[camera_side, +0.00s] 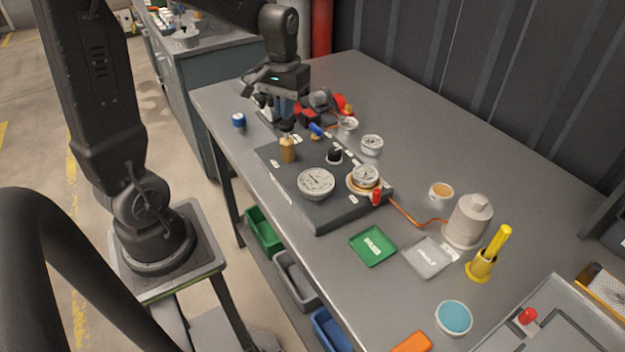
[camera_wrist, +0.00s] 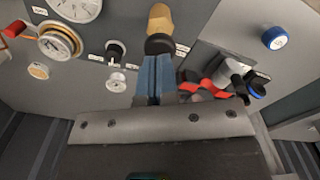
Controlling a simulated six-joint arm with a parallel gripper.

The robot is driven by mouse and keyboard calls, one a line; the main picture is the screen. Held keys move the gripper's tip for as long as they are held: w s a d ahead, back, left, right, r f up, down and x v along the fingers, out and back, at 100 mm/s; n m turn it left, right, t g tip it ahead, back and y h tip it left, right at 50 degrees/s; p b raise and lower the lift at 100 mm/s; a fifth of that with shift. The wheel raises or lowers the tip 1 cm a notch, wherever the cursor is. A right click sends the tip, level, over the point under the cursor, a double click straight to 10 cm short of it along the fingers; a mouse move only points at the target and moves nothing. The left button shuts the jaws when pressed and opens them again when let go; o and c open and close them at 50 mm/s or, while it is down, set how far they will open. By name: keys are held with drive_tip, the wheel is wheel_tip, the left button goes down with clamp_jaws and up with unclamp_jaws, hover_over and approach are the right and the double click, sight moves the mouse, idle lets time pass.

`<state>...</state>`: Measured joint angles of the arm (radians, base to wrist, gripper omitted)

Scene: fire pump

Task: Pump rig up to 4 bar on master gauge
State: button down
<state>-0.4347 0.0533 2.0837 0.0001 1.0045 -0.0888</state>
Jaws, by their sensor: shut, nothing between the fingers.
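The dark pump rig panel (camera_side: 322,215) lies on the grey bench. A large white dial gauge (camera_side: 316,183) sits near its front; it also shows, cut off, in the wrist view (camera_wrist: 78,8). Its needle reading is too small to tell. A smaller gauge (camera_side: 366,175) in a brass ring stands to its right, beside a red lever (camera_side: 376,197).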

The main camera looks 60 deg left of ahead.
sight(286, 123)
idle(0.4)
drive_tip(key=shift+f, duration=1.9)
drive_tip(key=shift+r, duration=1.9)
drive_tip(key=shift+f, duration=0.1)
drive_tip(key=shift+f, duration=1.8)
drive_tip(key=shift+r, duration=1.9)
